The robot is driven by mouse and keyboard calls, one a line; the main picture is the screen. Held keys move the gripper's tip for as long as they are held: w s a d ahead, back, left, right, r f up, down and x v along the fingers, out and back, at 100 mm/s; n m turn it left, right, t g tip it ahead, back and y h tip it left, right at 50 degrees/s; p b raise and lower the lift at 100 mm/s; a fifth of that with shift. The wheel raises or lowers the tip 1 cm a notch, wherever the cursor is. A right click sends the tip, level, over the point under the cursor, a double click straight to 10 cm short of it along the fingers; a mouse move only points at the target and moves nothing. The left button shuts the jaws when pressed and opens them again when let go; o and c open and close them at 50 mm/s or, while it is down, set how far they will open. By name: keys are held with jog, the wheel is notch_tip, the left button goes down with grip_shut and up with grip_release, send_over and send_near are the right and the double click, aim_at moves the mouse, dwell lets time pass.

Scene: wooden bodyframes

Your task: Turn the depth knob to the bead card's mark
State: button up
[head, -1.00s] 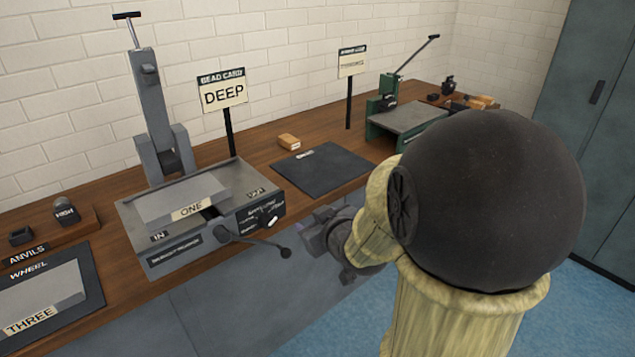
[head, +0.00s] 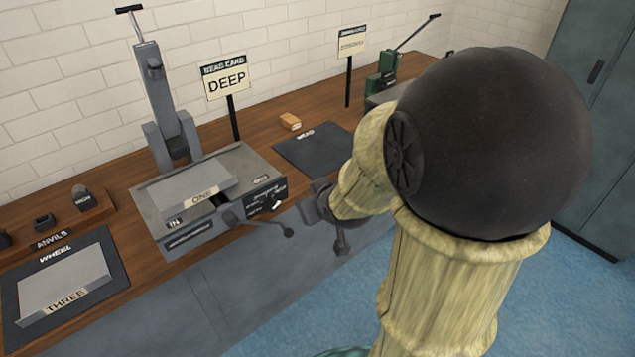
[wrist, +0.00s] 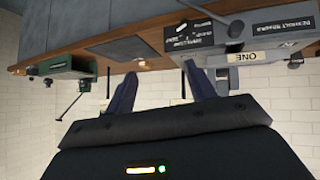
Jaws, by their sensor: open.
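The bead card (head: 226,82) reads DEEP and stands on a black post behind the grey machine (head: 213,152). A small white knob or pointer (head: 277,206) shows on the machine's dark front panel (head: 262,198); its lettering is too small to read and the setting cannot be told. The panel also shows, upside down, in the wrist view (wrist: 190,40). My gripper (wrist: 160,82) is open and empty, its two fingers apart and reaching toward the bench. In the head view my gripper (head: 318,202) is to the right of the panel, apart from the knob, partly hidden by my arm.
A crank handle (head: 288,231) sticks out in front of the machine near the knob. Plate ONE (head: 195,185) lies on the machine. A dark mat (head: 310,150) and a wooden block (head: 290,121) are to its right. Plate THREE (head: 60,285) lies on the left mat.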

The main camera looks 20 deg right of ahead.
jog(key=shift+m+g, duration=0.4)
jog(key=shift+g, duration=0.5)
jog(key=p+v, duration=0.3)
jog(key=a+p+v, duration=0.1)
jog(key=p, duration=0.1)
jog(key=shift+r, duration=0.45)
jog(key=s+a+m+g+p, duration=0.1)
jog(key=s+a+g+p, duration=0.3)
jog(key=s, duration=0.4)
jog(key=shift+a+g+y, duration=0.25)
jog(key=shift+g+y, duration=0.05)
jog(key=shift+g, duration=0.3)
